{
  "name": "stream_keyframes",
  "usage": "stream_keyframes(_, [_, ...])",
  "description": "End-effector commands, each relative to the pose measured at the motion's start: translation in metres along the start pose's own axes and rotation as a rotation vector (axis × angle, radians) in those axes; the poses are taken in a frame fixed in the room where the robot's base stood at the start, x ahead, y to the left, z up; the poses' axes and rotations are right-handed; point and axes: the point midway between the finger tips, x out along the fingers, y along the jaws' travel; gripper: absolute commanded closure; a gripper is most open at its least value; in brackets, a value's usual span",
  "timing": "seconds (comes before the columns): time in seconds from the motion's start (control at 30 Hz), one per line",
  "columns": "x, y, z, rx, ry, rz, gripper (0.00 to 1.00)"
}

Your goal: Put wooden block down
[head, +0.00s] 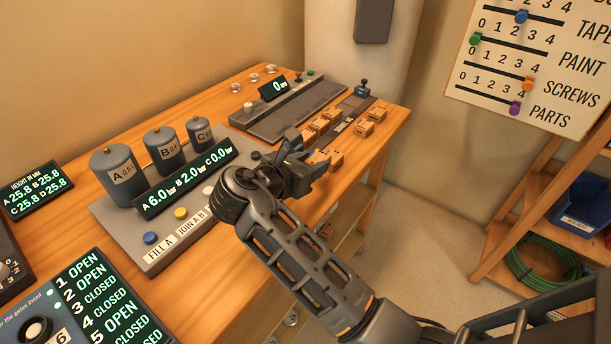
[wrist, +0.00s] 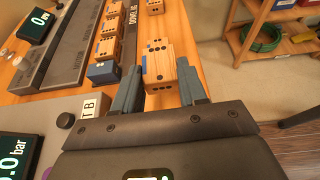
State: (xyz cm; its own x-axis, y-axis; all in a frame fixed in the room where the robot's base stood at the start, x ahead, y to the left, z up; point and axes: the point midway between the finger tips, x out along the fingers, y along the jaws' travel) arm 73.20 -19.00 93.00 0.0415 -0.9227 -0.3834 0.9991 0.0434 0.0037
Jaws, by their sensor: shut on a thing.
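My gripper (wrist: 160,76) is shut on a wooden block (wrist: 158,58) with dark dots on its faces. The block sits between the two blue-grey fingers in the wrist view. In the head view my gripper (head: 313,163) is over the right part of the workbench, and the held block is partly hidden there. I cannot tell whether the block touches the bench top. Several similar dotted blocks (wrist: 108,34) stand in a row along a dark strip to the left of the gripper. Another block (wrist: 155,6) is farther off, beyond the held one.
A grey panel with cylinders (head: 118,178) and a pressure display (head: 187,180) stands left of my gripper. A long dark fixture (head: 290,110) with a small display lies behind it. The bench (head: 392,125) has some bare wood near its right edge. A shelf (head: 558,228) stands to the right.

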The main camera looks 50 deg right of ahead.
Motion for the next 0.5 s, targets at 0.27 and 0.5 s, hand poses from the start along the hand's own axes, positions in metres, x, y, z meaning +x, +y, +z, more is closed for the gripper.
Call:
stream_keyframes(0.27, [0.03,-0.047,0.051,0.001,-0.003,-0.008,0.87])
stream_keyframes(0.5, [0.044,-0.069,0.078,-0.001,-0.001,-0.006,0.87])
